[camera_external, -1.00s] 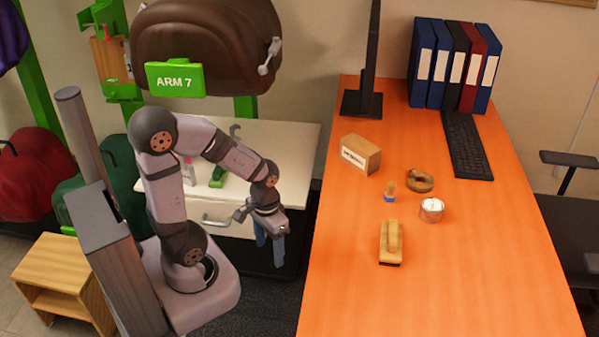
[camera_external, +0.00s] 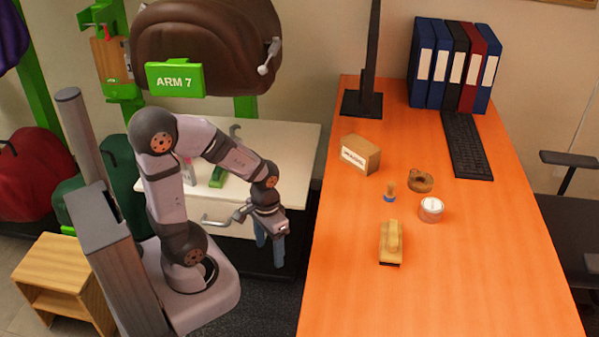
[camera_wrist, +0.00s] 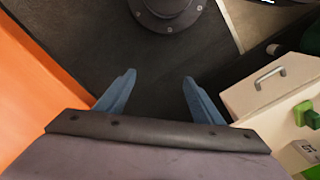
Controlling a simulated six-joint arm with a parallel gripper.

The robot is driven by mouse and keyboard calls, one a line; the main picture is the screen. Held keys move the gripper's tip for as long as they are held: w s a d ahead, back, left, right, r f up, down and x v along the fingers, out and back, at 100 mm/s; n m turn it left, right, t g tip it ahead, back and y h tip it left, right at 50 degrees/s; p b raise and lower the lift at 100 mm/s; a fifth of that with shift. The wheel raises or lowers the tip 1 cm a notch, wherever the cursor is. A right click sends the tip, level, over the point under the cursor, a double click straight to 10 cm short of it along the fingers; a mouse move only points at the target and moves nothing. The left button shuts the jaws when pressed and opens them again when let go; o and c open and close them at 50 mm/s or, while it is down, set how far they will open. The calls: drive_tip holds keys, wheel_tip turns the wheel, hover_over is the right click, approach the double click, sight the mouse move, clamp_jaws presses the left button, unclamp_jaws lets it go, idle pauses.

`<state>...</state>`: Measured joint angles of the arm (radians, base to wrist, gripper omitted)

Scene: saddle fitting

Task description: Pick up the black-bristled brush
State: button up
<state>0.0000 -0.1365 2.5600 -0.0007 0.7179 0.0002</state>
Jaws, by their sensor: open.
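The brush (camera_external: 391,240) lies on the orange desk, with a wooden body and handle on top and a strip of dark bristles along its lower edge. My gripper (camera_external: 269,240) hangs left of the desk, over the dark floor, well apart from the brush. In the wrist view my gripper (camera_wrist: 157,88) shows two blue fingers spread apart with nothing between them. The brush is not in the wrist view.
On the orange desk (camera_external: 450,290) behind the brush stand a small wooden stamp (camera_external: 389,190), a tape roll (camera_external: 431,209), a brown ring-shaped item (camera_external: 420,181) and a labelled box (camera_external: 360,155). A white drawer cabinet (camera_external: 290,150) stands behind my arm. The desk's front is clear.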

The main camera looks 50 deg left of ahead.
drive_tip(key=o, duration=1)
